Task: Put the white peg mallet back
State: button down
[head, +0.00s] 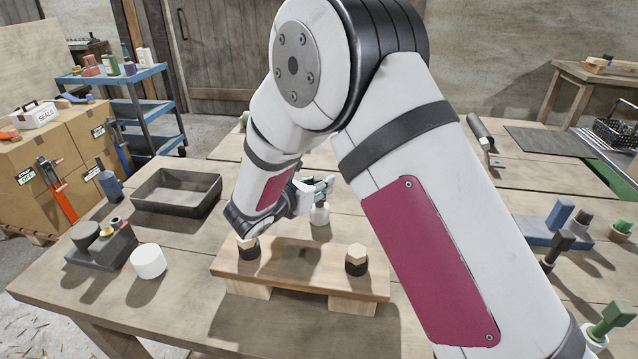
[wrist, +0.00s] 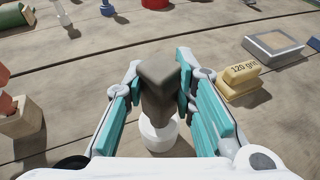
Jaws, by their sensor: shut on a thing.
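My gripper (head: 318,188) is shut on this handle. In the wrist view its teal-padded fingers (wrist: 160,75) lie on both sides of the handle. The mallet looks roughly upright, head down, behind the wooden stand. I cannot tell whether the head touches the table. My arm hides part of the table's middle and right.
The raised wooden stand (head: 300,268) carries two dark-based wooden pegs. A white cylinder (head: 148,261) stands beside a dark grey block holder (head: 100,250). A dark empty tray (head: 177,192) lies at the back left. Green and dark mallets stand at the right. A "120 grit" block (wrist: 242,75) lies right of my fingers.

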jog(key=c, duration=1.3)
grip_release()
jog(key=shift+f, duration=0.1)
jog(key=shift+c, duration=0.2)
jog(key=shift+s+a+r, duration=0.1)
jog(key=shift+s+r, duration=0.05)
jog(key=shift+r, duration=0.15)
jog(key=v, duration=1.1)
jog(key=shift+s, duration=0.2)
jog(key=shift+r, duration=0.2)
